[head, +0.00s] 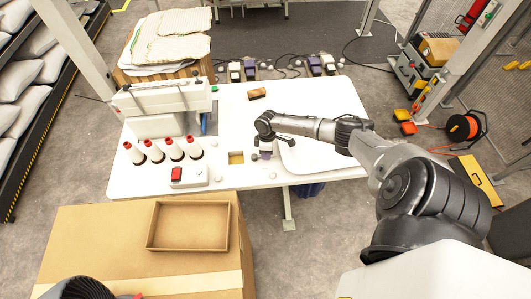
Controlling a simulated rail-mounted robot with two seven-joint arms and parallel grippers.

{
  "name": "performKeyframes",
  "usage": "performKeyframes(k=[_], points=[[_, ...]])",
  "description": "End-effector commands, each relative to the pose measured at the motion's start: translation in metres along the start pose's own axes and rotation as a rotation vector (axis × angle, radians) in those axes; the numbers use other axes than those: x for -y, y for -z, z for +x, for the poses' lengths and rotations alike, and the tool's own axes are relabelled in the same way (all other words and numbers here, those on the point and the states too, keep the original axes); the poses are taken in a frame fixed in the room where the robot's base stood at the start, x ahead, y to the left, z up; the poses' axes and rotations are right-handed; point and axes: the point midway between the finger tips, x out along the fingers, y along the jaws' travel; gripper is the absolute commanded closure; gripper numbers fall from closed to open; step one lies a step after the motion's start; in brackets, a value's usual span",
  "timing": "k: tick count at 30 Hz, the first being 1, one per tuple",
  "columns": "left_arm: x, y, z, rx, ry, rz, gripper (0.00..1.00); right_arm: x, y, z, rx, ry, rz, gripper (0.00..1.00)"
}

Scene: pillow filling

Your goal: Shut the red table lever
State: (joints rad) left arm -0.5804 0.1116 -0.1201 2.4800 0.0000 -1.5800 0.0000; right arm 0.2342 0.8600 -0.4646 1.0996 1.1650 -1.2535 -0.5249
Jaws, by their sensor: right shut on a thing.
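A red rocker-like part (176,174), the only red control I see on the table, sits on a small pale box at the front left of the white table (225,120). I cannot tell whether it is a lever or its position. My right gripper (263,153) points down at the table's front middle, well right of the red part. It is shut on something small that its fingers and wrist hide. A flat white cloth-like piece (320,154) lies just right of it. My left gripper is out of view.
A white sewing machine (160,105) and several thread cones (153,150) stand at the table's left. A small brown block (257,94) lies at the back. An open cardboard tray (188,246) rests on a large box in front.

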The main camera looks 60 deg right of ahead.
Motion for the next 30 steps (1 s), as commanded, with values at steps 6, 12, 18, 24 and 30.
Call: performKeyframes(k=[6,12,18,24,30], points=[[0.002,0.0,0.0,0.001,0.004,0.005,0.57,0.0,0.0,0.0,0.0,-0.001,0.0,0.58],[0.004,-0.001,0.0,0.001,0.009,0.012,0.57,0.0,0.0,0.0,0.0,-0.001,0.001,0.48],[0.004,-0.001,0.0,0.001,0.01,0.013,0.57,-0.001,0.0,-0.003,0.0,-0.001,0.001,0.48],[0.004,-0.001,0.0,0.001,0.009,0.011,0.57,-0.001,0.0,-0.029,-0.001,-0.003,0.0,0.48],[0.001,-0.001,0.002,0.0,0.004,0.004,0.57,-0.001,-0.001,-0.069,0.0,-0.004,-0.001,0.48]])
